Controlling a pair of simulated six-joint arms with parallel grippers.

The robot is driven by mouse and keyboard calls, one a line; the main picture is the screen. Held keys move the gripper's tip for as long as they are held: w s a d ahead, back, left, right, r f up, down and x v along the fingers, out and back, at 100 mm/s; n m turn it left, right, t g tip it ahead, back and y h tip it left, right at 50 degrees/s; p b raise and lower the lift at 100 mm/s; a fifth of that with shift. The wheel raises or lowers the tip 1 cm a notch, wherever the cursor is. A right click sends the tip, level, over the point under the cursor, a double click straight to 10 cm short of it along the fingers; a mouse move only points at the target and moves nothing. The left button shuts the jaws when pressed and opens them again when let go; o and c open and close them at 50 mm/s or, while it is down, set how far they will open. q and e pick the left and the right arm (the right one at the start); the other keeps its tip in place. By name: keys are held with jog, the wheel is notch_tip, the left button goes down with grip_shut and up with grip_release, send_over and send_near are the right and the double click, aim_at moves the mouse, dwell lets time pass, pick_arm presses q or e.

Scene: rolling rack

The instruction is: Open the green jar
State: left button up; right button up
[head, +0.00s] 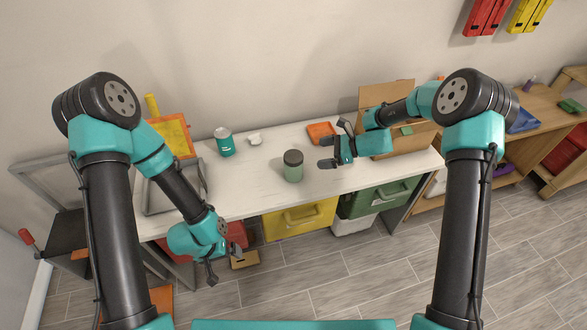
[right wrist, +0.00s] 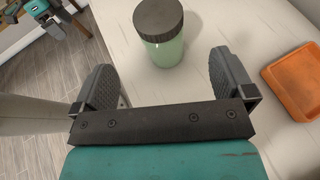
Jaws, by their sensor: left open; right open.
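The green jar (head: 293,168) stands upright on the white table, with its dark lid (head: 293,157) on. In the right wrist view the jar (right wrist: 165,48) and its dark ribbed lid (right wrist: 158,17) are just beyond the fingers. My right gripper (head: 328,152) is open and empty, to the right of the jar and apart from it. Its two fingers show in the right wrist view (right wrist: 165,85) with a wide gap between them. My left gripper (head: 211,272) is open and empty, low in front of the table's front edge, left of the jar.
A teal can (head: 224,142) and a small white object (head: 254,139) stand behind left of the jar. An orange tray (head: 320,131) lies behind right, also in the right wrist view (right wrist: 294,82). A cardboard box (head: 405,140) is at the right. The table around the jar is clear.

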aim_at(299, 157)
jog(key=x, duration=0.6)
jog(key=shift+a, duration=0.15)
jog(key=shift+x, duration=2.6)
jog(key=c, duration=1.3)
jog(key=shift+r, duration=0.1)
notch_tip(299, 157, up, 10)
jog(key=shift+f, duration=0.1)
